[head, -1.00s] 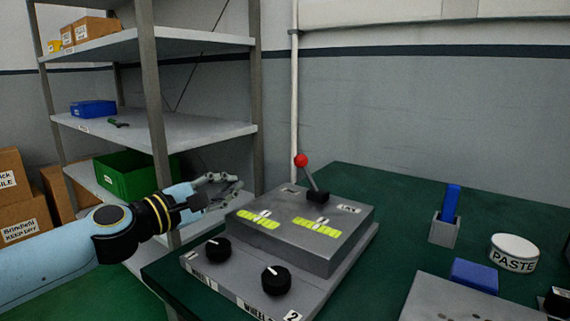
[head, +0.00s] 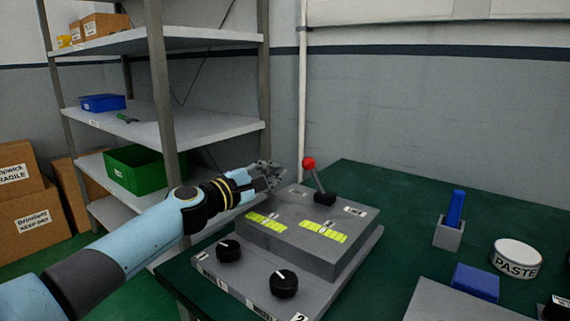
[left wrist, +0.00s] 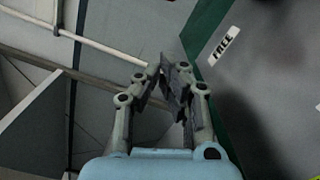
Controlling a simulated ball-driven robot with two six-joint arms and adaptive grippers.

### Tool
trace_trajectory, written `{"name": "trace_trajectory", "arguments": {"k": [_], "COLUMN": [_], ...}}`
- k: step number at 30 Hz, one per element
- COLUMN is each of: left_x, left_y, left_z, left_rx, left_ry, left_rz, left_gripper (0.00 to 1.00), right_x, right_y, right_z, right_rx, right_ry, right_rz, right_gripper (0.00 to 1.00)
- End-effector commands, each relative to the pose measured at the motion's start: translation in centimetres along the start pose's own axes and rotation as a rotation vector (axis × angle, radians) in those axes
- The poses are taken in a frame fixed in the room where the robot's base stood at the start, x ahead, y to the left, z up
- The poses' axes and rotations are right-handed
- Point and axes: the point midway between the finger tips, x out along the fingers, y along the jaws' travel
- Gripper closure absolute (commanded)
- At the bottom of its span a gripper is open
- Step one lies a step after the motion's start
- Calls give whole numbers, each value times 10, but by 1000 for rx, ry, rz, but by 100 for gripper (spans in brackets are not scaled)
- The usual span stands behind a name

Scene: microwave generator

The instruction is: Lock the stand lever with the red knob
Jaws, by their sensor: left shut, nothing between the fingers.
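The stand lever has a red knob (head: 309,163) on a thin grey rod that rises from a black base (head: 325,198) on the grey control box (head: 290,262). The rod tilts to the left in the head view. My left gripper (head: 278,170) is shut and empty, to the left of the red knob and apart from it, above the box's back left part. In the left wrist view the fingertips (left wrist: 175,85) are close together, beside a label reading "FREE" (left wrist: 224,46) on the box. The knob does not show clearly there. My right gripper is not in view.
Two black dials (head: 228,250) sit at the box's front. A metal shelf (head: 165,130) stands behind my left arm. A blue item in a grey holder (head: 447,236), a paste tin (head: 515,259) and a blue block (head: 475,281) are on the green table to the right.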

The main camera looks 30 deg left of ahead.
Motion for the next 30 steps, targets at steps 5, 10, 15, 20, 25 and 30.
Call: {"name": "trace_trajectory", "arguments": {"k": [5,10,15,20,25,30], "left_x": [5,7,7,7,7,7], "left_y": [4,1,-1,-1,1,3], "left_z": [29,37,38,38,39,43], "left_rx": [-4,0,0,0,12,50], "left_ry": [-1,0,1,1,1,0], "left_rz": [1,0,-1,-1,-1,-2], "left_gripper": [100,100,100,100,100,100], "right_x": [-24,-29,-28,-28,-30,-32], "right_y": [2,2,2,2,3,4], "right_z": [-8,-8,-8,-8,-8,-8], "right_rx": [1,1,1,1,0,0], "right_ry": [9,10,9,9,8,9], "right_rz": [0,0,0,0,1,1], "right_gripper": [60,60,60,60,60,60]}}
